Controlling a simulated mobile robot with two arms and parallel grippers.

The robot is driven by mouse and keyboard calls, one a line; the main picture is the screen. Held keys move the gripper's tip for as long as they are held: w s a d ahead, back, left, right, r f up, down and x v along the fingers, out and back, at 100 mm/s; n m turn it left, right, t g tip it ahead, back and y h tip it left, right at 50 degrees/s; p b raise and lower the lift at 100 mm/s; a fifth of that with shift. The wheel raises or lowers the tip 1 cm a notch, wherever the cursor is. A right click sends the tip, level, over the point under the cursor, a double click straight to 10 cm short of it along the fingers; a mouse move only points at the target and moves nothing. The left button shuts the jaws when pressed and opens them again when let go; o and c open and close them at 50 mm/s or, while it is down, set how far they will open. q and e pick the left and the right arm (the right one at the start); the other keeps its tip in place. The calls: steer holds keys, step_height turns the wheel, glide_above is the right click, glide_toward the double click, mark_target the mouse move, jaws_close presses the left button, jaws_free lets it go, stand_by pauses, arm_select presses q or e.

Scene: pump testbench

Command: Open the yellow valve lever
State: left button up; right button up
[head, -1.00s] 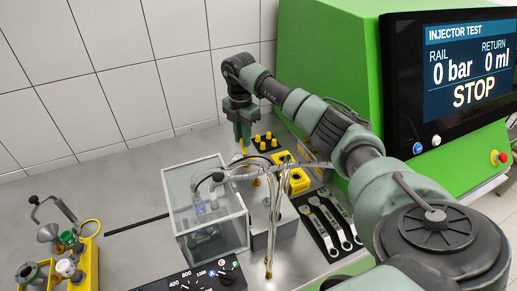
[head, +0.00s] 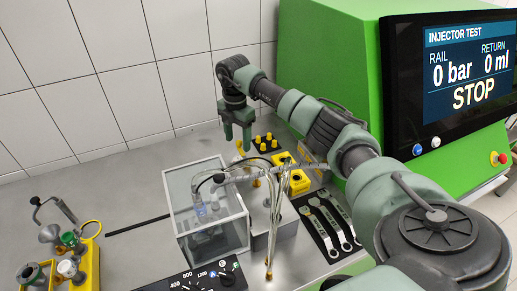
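My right gripper (head: 237,143) points down at the back of the bench, its fingers apart with a gap between them. A small yellow piece (head: 240,146) shows at its fingertips; I cannot tell whether this is the valve lever, or whether the fingers touch it. No other part is clearly recognisable as the yellow valve lever. My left gripper is not in view.
A clear box (head: 207,220) stands mid-bench, with metal pipes beside it. The green test stand (head: 325,55) rises behind.

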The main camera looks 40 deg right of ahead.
mark_target(239, 141)
steer(key=shift+o, duration=0.3)
steer(key=shift+r+p, duration=2.5)
steer(key=shift+r, duration=0.55)
steer(key=shift+s+f, duration=0.1)
steer(key=shift+f, duration=0.05)
